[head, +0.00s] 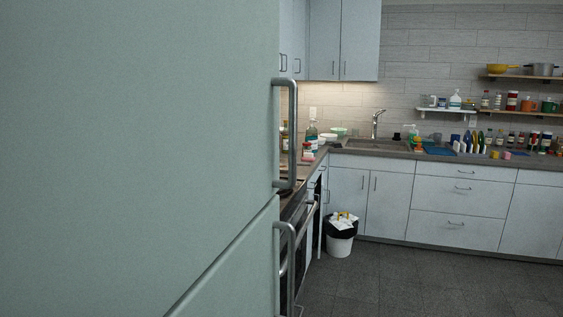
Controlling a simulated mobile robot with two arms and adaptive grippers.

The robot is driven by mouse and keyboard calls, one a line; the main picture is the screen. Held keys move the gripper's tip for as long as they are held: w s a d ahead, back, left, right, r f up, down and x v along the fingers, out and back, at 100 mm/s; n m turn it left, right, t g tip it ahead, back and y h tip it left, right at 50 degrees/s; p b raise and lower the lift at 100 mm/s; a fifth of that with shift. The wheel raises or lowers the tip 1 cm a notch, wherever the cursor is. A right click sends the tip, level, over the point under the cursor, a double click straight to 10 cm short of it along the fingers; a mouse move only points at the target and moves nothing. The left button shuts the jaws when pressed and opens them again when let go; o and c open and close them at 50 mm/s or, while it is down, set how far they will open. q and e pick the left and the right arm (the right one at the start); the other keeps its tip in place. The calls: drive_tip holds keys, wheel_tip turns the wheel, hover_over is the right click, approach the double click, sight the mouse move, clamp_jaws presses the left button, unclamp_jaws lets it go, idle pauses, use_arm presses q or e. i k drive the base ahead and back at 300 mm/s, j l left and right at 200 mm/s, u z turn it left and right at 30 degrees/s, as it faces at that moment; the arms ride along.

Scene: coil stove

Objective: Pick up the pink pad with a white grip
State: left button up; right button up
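I cannot make out a pink pad with a white grip for certain. A small pink item (507,155) stands on the far counter at the right, too small to identify. A red and white item (308,150) stands on the left counter near the corner, also too small to tell. Neither of my grippers is in view.
A large pale green fridge (130,130) with metal handles fills the left side, close by. Beyond it are an oven (296,240), a sink (372,146), drawers (460,205) and a white bin (340,240). The dark floor (410,285) at the right is clear.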

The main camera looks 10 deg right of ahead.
sight(307, 157)
drive_tip(key=i+l+u, duration=0.1)
drive_tip(key=i+l, duration=0.65)
drive_tip(key=l, duration=0.25)
drive_tip(key=u, duration=0.05)
